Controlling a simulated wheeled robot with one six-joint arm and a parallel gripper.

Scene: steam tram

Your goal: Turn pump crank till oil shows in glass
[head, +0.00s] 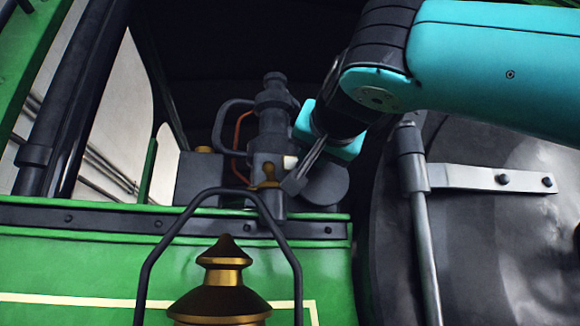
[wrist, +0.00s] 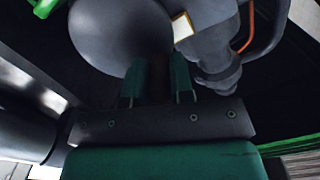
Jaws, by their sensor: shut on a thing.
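The grey oil pump (head: 272,115) stands upright on the ledge of the green tram side in the head view. A small pale window (head: 290,162), apparently the sight glass, is on its side; it also shows pale with a brass edge in the wrist view (wrist: 182,27). No oil colour is clear in it. A rounded grey housing (wrist: 120,35) sits beside it. My gripper (head: 297,183) reaches down from the upper right against the pump. In the wrist view its fingers (wrist: 157,82) are closed around a dark part, seemingly the crank, mostly hidden.
A brass-topped lantern (head: 222,285) with a dark wire handle stands in front of the pump. A brass fitting (head: 266,177) is by the pump's base. A grey box (head: 200,178) is left of it. The large dark boiler front (head: 490,240) and a grey rod (head: 420,220) are right.

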